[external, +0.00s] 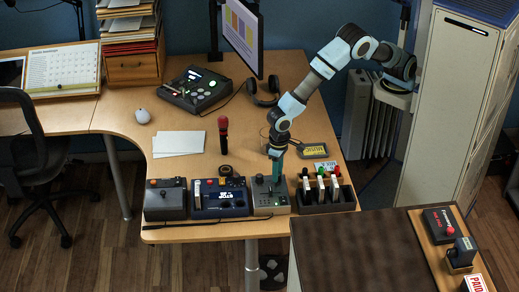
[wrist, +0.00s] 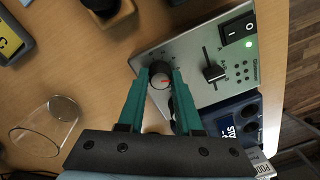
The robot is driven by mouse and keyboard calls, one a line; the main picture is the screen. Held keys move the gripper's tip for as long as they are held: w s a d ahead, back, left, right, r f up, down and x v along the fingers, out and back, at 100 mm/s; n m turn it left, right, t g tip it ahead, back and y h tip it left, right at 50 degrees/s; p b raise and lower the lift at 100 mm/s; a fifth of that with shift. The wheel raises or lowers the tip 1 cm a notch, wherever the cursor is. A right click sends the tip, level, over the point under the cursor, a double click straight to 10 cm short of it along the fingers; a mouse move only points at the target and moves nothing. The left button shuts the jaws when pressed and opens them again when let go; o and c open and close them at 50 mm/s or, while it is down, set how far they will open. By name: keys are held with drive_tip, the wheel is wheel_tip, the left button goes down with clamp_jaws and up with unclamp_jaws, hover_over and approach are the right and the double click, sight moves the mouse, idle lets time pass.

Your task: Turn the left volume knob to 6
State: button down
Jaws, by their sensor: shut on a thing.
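My gripper (external: 277,180) points down over a small grey control box (external: 268,202) near the front edge of the desk. In the wrist view its two teal fingers (wrist: 159,80) are closed around a dark round knob (wrist: 158,70) with a grey cap and a red pointer mark. The knob sits on the silver panel (wrist: 205,65) of the box, with small scale marks around it. I cannot read its numbers. Another dark part, perhaps a second knob, is mostly hidden behind the right finger.
The panel also has a black lever (wrist: 214,72), a rocker switch (wrist: 238,27) and a green light (wrist: 252,43). A red-topped microphone (external: 223,128) stands behind.

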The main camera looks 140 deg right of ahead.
drive_tip(key=c, duration=0.6)
unclamp_jaws()
wheel_tip(320, 180, up, 11)
drive_tip(key=shift+s+f+b, duration=0.1)
drive_tip(key=shift+b, duration=1)
drive_tip(key=s+a+n, duration=0.4)
drive_tip(key=s, duration=0.5)
drive_tip(key=s+a+r+n+t, duration=0.1)
drive_tip(key=s+a+n, duration=0.3)
drive_tip(key=s, duration=0.6)
drive_tip(key=s+a+n, duration=0.4)
drive_tip(key=s+n, duration=0.2)
drive_tip(key=s, duration=0.4)
drive_tip(key=shift+s+a+r, duration=0.1)
drive_tip(key=shift+s+r, duration=0.15)
drive_tip(key=shift+r, duration=0.15)
